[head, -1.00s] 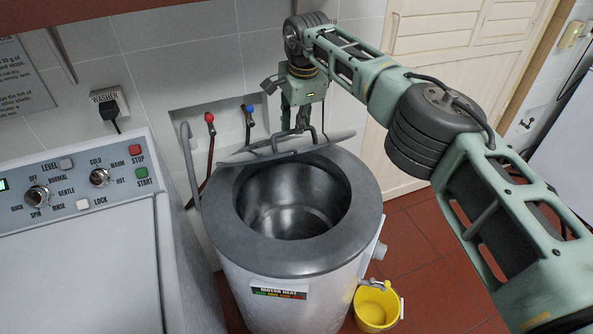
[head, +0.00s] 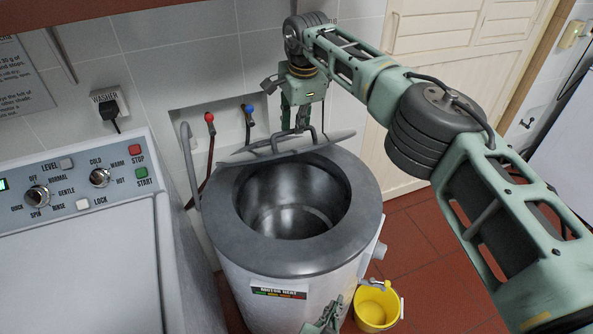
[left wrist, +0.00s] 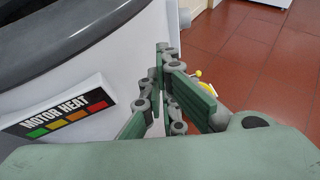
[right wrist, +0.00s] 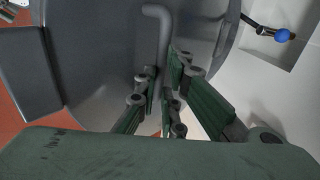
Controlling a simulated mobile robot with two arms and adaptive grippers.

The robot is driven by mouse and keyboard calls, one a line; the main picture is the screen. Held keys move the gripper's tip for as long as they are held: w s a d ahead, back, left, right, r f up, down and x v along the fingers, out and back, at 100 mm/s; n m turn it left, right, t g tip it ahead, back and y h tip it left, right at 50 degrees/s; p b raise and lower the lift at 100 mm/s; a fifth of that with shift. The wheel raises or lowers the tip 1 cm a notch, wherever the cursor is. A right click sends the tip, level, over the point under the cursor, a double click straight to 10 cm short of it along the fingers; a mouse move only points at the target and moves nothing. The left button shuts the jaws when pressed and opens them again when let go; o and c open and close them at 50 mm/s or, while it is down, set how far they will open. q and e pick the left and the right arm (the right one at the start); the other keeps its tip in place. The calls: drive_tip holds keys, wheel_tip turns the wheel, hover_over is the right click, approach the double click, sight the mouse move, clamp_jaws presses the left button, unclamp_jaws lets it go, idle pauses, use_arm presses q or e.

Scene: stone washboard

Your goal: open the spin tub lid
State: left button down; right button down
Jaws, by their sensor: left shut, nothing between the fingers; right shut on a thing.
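The spin tub (head: 290,255) is a pale drum with a dark grey top ring and an open metal bowl (head: 290,200). Its grey lid (head: 338,138) stands raised at the rear rim, seen nearly edge-on in the head view; it fills much of the right wrist view (right wrist: 95,60). My right gripper (head: 298,122) is behind the rear rim, shut on the lid's bent bar handle (right wrist: 163,45). My left gripper (head: 328,318) is low at the tub's front, beside the motor heat label (left wrist: 60,112). It is shut and empty in the left wrist view (left wrist: 163,65).
A washer (head: 85,260) with knobs stands close on the left. A grey hose (head: 188,160) and red and blue taps (head: 209,118) are behind the tub. A yellow bucket (head: 376,308) is on the red floor at the right. My right arm spans the upper right.

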use_arm(q)
drive_tip(key=w+d+r+t, duration=0.2)
drive_tip(key=w+d+r, duration=0.3)
drive_tip(key=r, duration=0.5)
use_arm(e)
drive_tip(key=shift+a+f, duration=0.15)
drive_tip(key=shift+f, duration=0.15)
drive_tip(key=shift+w, duration=0.1)
use_arm(q)
drive_tip(key=w+a+r+n+y, duration=0.4)
drive_tip(key=w+r+n+y, duration=0.1)
drive_tip(key=r, duration=0.2)
drive_tip(key=w+a+r+n+y, duration=0.4)
drive_tip(key=a+r+n+y, duration=0.1)
drive_tip(key=r, duration=0.2)
drive_tip(key=w+a, duration=0.3)
drive_tip(key=w, duration=0.8)
drive_tip(key=shift+a+g, duration=0.15)
drive_tip(key=shift+g, duration=0.15)
